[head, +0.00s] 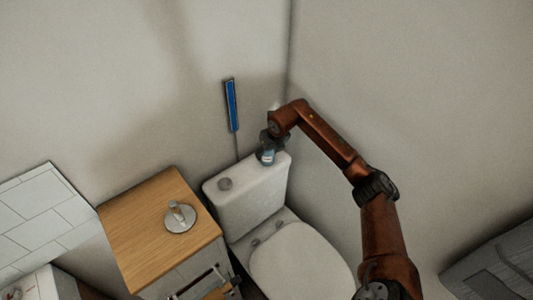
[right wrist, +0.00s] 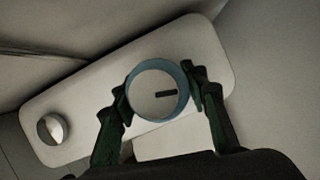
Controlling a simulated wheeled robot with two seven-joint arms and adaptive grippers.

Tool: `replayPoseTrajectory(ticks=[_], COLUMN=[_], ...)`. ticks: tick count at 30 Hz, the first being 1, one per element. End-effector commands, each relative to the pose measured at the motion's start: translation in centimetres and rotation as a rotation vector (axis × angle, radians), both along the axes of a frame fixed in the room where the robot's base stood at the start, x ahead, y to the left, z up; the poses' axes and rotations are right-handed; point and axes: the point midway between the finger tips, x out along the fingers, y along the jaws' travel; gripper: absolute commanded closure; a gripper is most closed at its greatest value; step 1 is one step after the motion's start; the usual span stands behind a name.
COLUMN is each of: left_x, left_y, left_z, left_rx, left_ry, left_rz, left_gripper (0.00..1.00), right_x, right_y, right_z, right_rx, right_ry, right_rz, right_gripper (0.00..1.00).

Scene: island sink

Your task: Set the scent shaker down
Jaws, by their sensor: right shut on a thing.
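The scent shaker (head: 267,157) is a small pale and blue container at the right end of the toilet tank lid (head: 250,184). My right gripper (head: 268,144) is above it and shut on it. In the right wrist view the shaker (right wrist: 158,91) shows from its end as a round pale disc with a blue rim and a dark slot. The fingers of my right gripper (right wrist: 160,90) press it from both sides, over the white lid (right wrist: 205,55). I cannot tell whether its base touches the lid.
A round flush button (head: 225,184) is on the left part of the tank lid. A wooden-topped cabinet (head: 150,235) with a metal holder (head: 180,216) stands to the left. Walls close in behind and to the right. The toilet seat (head: 300,265) is in front.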

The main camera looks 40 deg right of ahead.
Motion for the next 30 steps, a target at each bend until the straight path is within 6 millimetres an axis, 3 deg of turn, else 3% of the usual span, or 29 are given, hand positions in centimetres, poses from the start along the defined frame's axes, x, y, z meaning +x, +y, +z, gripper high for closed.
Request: replayPoseTrajectory(ticks=[7, 8, 15, 24, 30], left_x=[0.0, 0.0, 0.0, 0.0, 0.4], left_y=[0.0, 0.0, 0.0, 0.0, -0.1], left_z=[0.0, 0.0, 0.0, 0.1, 0.8], left_rx=[0.0, 0.0, 0.0, 0.0, -0.001], left_ry=[0.0, 0.0, 0.0, 0.0, -0.007], left_rz=[0.0, 0.0, 0.0, 0.0, 0.0], left_gripper=[1.0, 1.0, 1.0, 1.0, 1.0], right_x=[0.0, 0.0, 0.0, 0.0, -1.0], right_y=[0.0, 0.0, 0.0, 0.0, 0.0], right_z=[-0.1, -0.1, -0.1, 0.2, 2.9], right_rx=[0.0, 0.0, 0.0, 0.0, -0.004], right_ry=[0.0, 0.0, 0.0, 0.0, -0.004], right_rz=[0.0, 0.0, 0.0, 0.0, 0.001], right_gripper=[0.88, 0.57, 0.42, 0.42, 0.42])
